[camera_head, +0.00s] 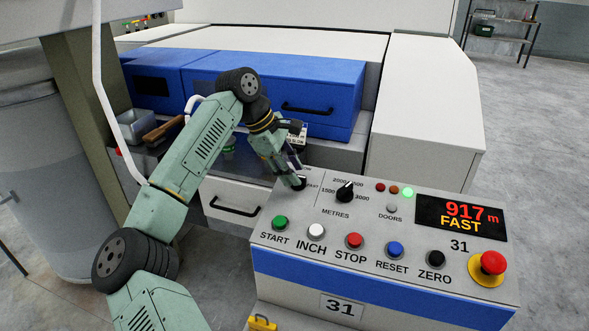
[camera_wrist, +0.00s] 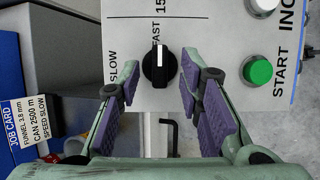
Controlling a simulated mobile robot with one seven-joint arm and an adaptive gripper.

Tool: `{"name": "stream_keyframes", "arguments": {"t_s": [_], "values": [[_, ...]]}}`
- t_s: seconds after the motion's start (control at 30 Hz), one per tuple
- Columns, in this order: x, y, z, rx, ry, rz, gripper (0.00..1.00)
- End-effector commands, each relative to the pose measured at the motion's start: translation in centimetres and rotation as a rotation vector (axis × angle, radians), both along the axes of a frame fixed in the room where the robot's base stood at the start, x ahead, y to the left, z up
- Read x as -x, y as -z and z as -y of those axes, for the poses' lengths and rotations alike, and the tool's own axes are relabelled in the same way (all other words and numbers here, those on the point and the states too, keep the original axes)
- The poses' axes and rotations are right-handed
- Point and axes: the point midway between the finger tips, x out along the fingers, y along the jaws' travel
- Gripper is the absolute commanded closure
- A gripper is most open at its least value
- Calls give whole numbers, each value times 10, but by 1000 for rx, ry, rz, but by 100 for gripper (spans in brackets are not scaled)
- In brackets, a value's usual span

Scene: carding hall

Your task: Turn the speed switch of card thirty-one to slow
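The control panel of card 31 (camera_head: 390,225) has a display (camera_head: 460,217) reading 917 m FAST. Its speed switch (camera_wrist: 159,66) is a black knob with a white mark; in the wrist view the mark points up toward the FAST label (camera_wrist: 156,30). The SLOW label (camera_wrist: 112,67) is on the left. My gripper (camera_wrist: 160,88) is open, its purple-padded fingers spread on either side of the knob and apart from it. In the head view my gripper (camera_head: 297,180) is over the panel's upper left corner and mostly hides the switch.
Beside the switch are the metres knob (camera_head: 345,191), the green start button (camera_head: 280,223), several other buttons and a red emergency stop (camera_head: 493,263). A job card (camera_wrist: 25,120) reads speed slow. A blue cover (camera_head: 330,85) stands behind; a drawer handle (camera_head: 235,207) is left of the panel.

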Motion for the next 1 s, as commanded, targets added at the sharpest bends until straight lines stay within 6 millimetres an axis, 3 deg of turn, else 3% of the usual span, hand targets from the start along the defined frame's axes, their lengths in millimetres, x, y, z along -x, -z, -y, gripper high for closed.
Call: {"name": "stream_keyframes", "arguments": {"t_s": [0.2, 0.47, 1.0], "values": [[-1, 14, 7, 1, 0, 0, 67], [-2, 16, 8, 0, 0, 0, 67], [-2, 16, 8, 1, 0, 1, 100]]}}
